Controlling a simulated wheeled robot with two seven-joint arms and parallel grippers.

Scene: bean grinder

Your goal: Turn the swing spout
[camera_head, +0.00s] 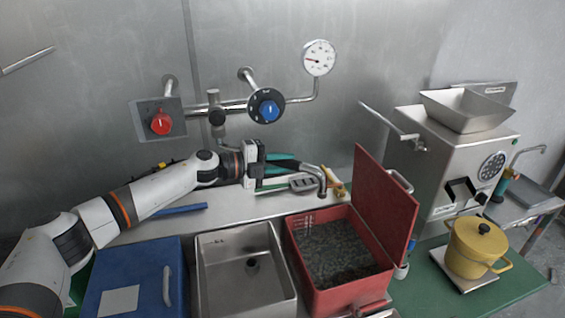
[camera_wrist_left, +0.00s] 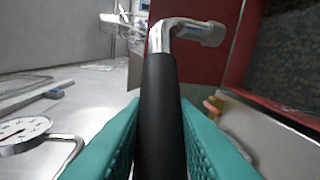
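The swing spout (camera_head: 322,178) is a chrome pipe with a bent, downturned end, reaching right from the wall tap over the counter. In the left wrist view its black sleeve (camera_wrist_left: 160,120) runs up the middle to the chrome elbow (camera_wrist_left: 165,35). My left gripper (camera_head: 285,165) has teal fingers, one on each side of the black sleeve. They appear to press against it, so it looks shut on the spout. The spout's base is partly hidden behind my gripper. The outlet is over the back edge near the red bin. My right gripper is not in view.
A steel sink (camera_head: 235,232) lies in front, between a blue lidded box (camera_head: 130,258) and a red bin (camera_head: 320,295) of dark grains with its lid (camera_head: 385,205) raised. The tap's red knob (camera_head: 160,123), blue knob (camera_head: 268,110) and gauge (camera_head: 319,57) are on the wall. A grinder (camera_head: 450,160) stands right.

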